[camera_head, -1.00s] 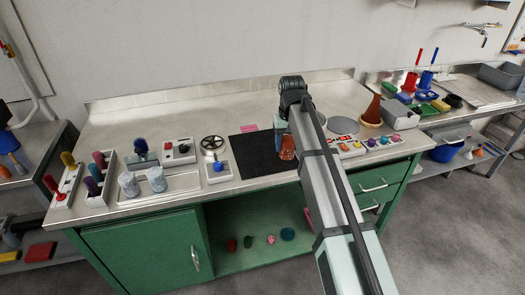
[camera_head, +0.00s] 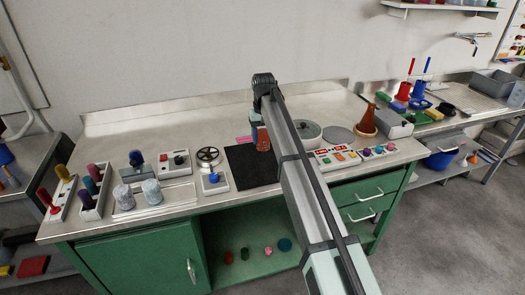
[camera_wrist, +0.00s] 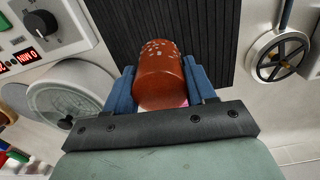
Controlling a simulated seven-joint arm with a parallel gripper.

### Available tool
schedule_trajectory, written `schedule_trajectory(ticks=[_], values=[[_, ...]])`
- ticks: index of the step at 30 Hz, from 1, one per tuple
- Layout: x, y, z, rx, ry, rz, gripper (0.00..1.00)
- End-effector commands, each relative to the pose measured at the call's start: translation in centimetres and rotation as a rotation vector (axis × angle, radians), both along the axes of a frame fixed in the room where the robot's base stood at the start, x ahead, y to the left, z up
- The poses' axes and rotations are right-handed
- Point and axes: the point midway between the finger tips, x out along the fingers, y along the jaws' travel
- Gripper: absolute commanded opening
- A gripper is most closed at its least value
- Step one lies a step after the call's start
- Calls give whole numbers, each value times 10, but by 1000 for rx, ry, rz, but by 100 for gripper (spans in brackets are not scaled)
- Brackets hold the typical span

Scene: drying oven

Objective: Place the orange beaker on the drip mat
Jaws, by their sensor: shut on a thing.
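The orange beaker (camera_head: 263,139) is reddish-brown in the head view and partly covered by my arm. In the wrist view the beaker (camera_wrist: 160,80) sits between the two blue fingers of my gripper (camera_wrist: 163,84), which is shut on it. The black ribbed drip mat (camera_head: 250,170) lies flat on the bench. The beaker shows over the mat's back right part, and the mat (camera_wrist: 210,25) fills the upper middle of the wrist view. I cannot tell whether the beaker touches the mat. My gripper (camera_head: 260,122) is partly hidden in the head view.
A handwheel (camera_head: 208,155) and a blue-knobbed box (camera_head: 214,182) stand left of the mat. A round lidded pot (camera_head: 308,132), a button panel (camera_head: 335,156) and a brown flask (camera_head: 367,121) are to the right. The bench behind the mat is mostly clear.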

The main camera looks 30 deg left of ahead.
Motion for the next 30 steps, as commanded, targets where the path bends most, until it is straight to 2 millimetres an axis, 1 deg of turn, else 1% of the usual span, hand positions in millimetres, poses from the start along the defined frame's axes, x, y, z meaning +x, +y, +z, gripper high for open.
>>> schedule_trajectory(ticks=[1,3,8,15,18,28,29,30], values=[[-1,-1,-9,-1,1,0,26],[0,0,-17,-1,1,0,26],[0,0,-27,0,0,0,26],[0,0,-55,-1,1,0,26],[0,0,-58,1,-1,0,26],[0,0,-61,1,-1,0,26],[0,0,-61,1,-1,0,56],[0,0,-61,1,-1,0,60]])
